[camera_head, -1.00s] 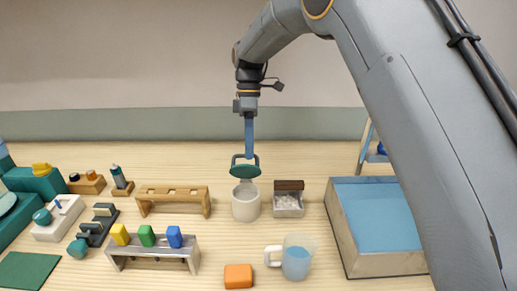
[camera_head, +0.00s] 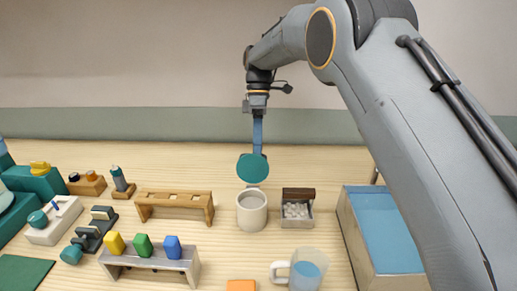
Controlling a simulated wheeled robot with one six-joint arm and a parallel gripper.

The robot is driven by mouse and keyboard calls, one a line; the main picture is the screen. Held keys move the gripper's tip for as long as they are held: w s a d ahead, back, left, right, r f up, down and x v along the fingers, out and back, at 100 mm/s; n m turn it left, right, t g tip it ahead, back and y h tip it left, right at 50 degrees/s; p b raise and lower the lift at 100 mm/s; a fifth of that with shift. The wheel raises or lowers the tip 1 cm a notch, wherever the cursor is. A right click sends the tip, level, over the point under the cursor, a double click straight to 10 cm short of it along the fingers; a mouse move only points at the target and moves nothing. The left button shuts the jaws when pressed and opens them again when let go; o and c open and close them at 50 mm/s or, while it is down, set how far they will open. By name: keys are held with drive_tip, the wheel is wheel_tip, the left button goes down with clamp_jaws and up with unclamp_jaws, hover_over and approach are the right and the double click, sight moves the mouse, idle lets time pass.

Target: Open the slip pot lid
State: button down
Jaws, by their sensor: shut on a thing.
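The slip pot (camera_head: 251,213) is a white round pot standing on the bench in the middle of the view. Its top is open and its inside shows. The green round lid (camera_head: 252,168) stands tilted up above the pot's back rim, its disc facing me. My gripper (camera_head: 257,147) comes down from above with blue fingers and is shut at the lid's upper edge. The lid's handle and the exact grip are hidden behind the disc.
A small box of white pellets (camera_head: 297,211) stands right of the pot, and a wooden rack (camera_head: 175,205) left. In front are a jug (camera_head: 304,271), an orange block (camera_head: 241,286) and a rack of coloured pieces (camera_head: 150,262). A blue-filled tray (camera_head: 387,235) is at right.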

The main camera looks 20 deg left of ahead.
drive_tip(key=shift+d+f, duration=0.15)
drive_tip(key=shift+d, duration=0.15)
drive_tip(key=c, duration=1.8)
unclamp_jaws()
drive_tip(key=shift+b+v, duration=1.3)
drive_tip(key=shift+v, duration=2.7)
drive_tip(key=shift+a, duration=0.1)
